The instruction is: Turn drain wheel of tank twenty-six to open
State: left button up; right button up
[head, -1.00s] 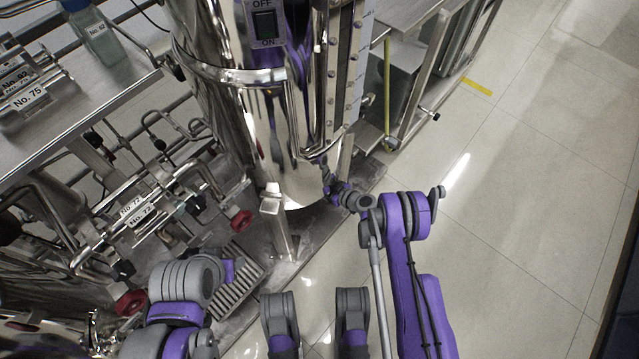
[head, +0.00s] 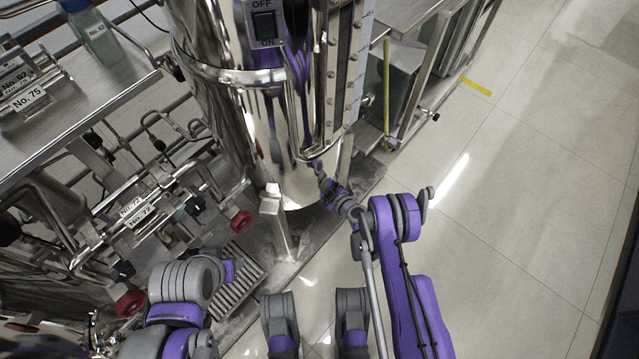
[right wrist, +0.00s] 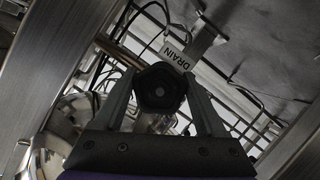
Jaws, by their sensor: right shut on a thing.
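In the right wrist view a dark knob-like wheel (right wrist: 160,88) sits between the two fingers of my right gripper (right wrist: 162,92), which is shut on it. A white label reading DRAIN (right wrist: 176,55) shows just beyond it. In the head view a tall shiny steel tank (head: 225,100) stands at the centre. My right arm reaches to its lower front, and the right gripper (head: 317,168) is small there; the wheel in it cannot be made out. No tank number twenty-six is legible. My left arm shows at the lower left of the head view, but its fingertips are not visible.
An ON/OFF switch (head: 264,24) is on the tank's front. Red handwheels (head: 241,221) and pipework crowd the left. A steel post (head: 278,225) stands before the tank. A steel bench (head: 60,130) holds a bottle (head: 95,38). The floor (head: 530,190) at right is clear.

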jog(key=shift+n, duration=0.3)
dwell(0.4)
jog(key=o, duration=1.3)
